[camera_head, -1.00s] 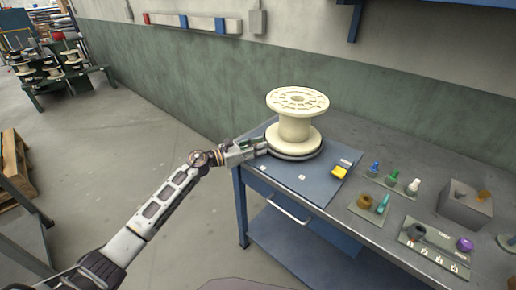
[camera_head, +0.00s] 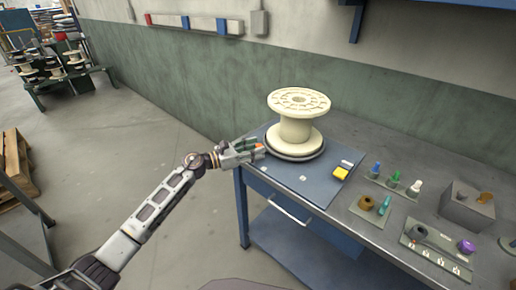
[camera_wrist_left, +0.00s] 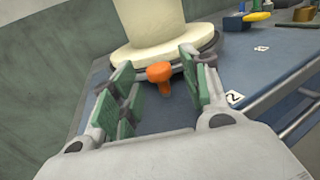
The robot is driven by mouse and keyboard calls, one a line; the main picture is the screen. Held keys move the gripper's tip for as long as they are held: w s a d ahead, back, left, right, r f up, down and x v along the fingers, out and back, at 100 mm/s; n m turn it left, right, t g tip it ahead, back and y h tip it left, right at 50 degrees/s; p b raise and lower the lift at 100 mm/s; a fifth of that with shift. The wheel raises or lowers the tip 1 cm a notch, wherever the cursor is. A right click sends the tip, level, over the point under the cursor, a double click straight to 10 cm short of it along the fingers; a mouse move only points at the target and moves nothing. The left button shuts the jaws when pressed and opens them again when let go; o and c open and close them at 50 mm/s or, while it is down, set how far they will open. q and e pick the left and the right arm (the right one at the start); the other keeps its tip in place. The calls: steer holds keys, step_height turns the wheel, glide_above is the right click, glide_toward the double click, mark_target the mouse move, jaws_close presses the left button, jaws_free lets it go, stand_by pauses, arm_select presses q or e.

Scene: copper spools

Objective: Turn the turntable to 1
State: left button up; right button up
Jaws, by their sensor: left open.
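The turntable (camera_head: 297,157) is a dark round disc on the blue mat of the workbench. A cream spool (camera_head: 297,120) stands upright on it. An orange knob (camera_wrist_left: 160,73) shows at the turntable's near edge in the left wrist view; in the head view it is a small orange spot (camera_head: 259,147) by my fingertips. My left gripper (camera_head: 256,150) is open at the turntable's left side. In the left wrist view the knob appears between its green-padded fingers (camera_wrist_left: 160,85), apart from both. My right gripper is not in view.
Small coloured pegs (camera_head: 394,179), a brown ring (camera_head: 366,203) and a grey box (camera_head: 466,207) stand on the bench's right. The wall is close behind the spool.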

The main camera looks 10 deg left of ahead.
arm_select(q)
steer(key=v, duration=1)
stand_by(0.3)
